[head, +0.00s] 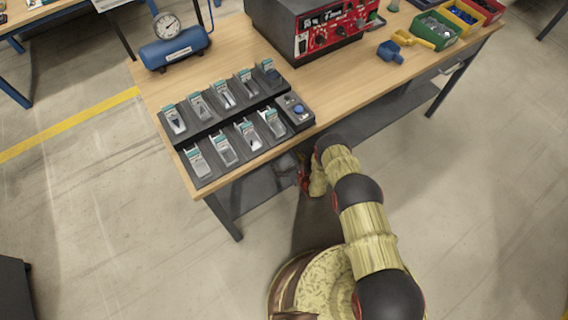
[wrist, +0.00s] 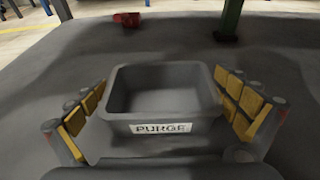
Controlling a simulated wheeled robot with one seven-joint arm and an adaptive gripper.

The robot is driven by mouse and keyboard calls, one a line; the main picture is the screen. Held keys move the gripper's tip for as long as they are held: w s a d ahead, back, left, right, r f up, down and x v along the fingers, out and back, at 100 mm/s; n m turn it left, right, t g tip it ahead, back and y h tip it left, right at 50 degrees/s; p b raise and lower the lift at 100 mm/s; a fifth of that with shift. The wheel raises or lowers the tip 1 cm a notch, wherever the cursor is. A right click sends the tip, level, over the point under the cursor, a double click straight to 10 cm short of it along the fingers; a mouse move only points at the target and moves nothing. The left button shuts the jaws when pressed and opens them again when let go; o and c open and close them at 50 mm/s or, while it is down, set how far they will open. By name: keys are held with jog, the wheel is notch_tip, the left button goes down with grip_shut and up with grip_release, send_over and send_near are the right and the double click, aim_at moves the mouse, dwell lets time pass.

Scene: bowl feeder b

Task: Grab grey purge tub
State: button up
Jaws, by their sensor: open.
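The grey purge tub (wrist: 118,124) is an open square tub with a white "PURGE" label on its near wall. In the wrist view it sits upright on a dark grey surface and looks empty. My gripper (wrist: 162,95) is open, with one yellow-padded finger on each side of the tub. A gap shows at the left; whether the right finger touches it I cannot tell. In the head view my gripper is low by the table's front edge, partly hidden by my arm, and I cannot make out the tub there.
The wooden workbench (head: 150,95) stands above a dark lower shelf (head: 262,186). On top are parts trays (head: 222,148), a blue tank (head: 175,50) and a red-fronted machine (head: 335,32). A red object (wrist: 127,19) lies beyond the tub. The floor right of my arm is clear.

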jog(key=c, duration=0.3)
jog(key=c, duration=0.7)
